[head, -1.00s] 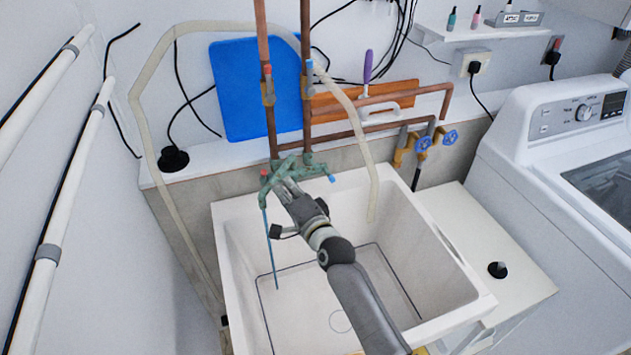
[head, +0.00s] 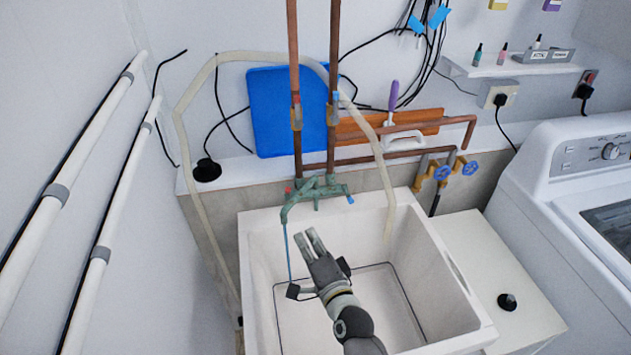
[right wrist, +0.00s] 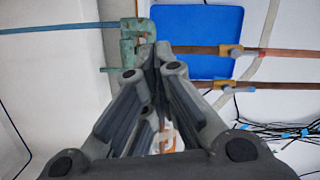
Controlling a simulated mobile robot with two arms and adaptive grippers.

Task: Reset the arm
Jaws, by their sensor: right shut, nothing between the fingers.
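My right gripper (head: 315,240) is over the white sink (head: 262,300), just in front of the green faucet (head: 315,190). Its fingers are closed together with nothing between them, and it is apart from the faucet in the head view. In the right wrist view the shut fingers (right wrist: 155,60) point toward the faucet (right wrist: 131,45), with the blue board (right wrist: 197,40) beyond. A thin blue stream (head: 287,252) runs down from the faucet's spout into the sink. My left gripper is not in view.
Copper pipes (head: 293,60) rise behind the faucet. A pale hose (head: 182,130) arches over the blue board (head: 287,110). A washing machine (head: 560,185) stands right. A white counter (head: 480,260) with a black plug (head: 507,301) lies beside the sink.

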